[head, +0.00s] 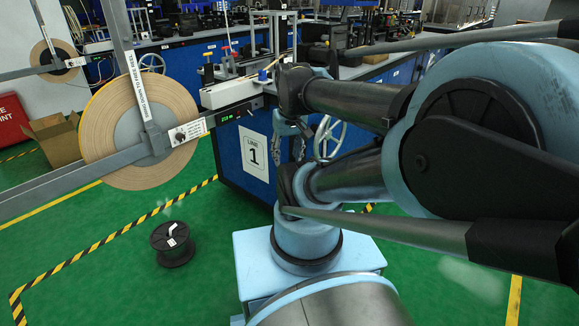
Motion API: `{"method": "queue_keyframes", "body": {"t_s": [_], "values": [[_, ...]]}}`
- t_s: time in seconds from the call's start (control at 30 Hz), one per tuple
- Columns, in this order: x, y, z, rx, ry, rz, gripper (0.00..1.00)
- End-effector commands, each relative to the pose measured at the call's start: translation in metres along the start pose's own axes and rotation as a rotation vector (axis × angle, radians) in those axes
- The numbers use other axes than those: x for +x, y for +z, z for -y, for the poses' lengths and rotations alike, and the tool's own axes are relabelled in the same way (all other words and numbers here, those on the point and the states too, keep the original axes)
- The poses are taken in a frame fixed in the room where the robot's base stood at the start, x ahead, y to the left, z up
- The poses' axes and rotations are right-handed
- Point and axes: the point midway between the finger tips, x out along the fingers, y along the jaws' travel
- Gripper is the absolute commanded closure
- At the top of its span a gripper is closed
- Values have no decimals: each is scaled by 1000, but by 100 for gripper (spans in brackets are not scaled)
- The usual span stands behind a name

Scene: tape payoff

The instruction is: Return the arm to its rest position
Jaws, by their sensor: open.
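My arm fills the right side of the head view, its large light-blue joint close to the camera. The arm is folded, and its dark forearm reaches left to the wrist near the middle of the view. My gripper (291,141) hangs below the wrist, small and partly lost against the blue bench front. It is open, and I see nothing between its fingers. In the picture it overlaps the blue bench (234,150) beside the "LINE 1" sign (254,153); I cannot tell the gap between them.
A large tape reel (100,140) hangs on a grey frame at the left, with another reel (44,60) behind. A black spool (172,244) stands on the green floor. A cardboard box (55,140) is at the far left. The floor around the spool is clear.

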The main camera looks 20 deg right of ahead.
Motion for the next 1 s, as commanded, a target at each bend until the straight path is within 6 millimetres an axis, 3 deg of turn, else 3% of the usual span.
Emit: {"method": "queue_keyframes", "body": {"t_s": [0.1,0.23,1.0], "values": [[17,21,-2,28,12,5,56],[25,30,-2,44,19,7,56],[31,23,-3,45,18,19,56]]}}
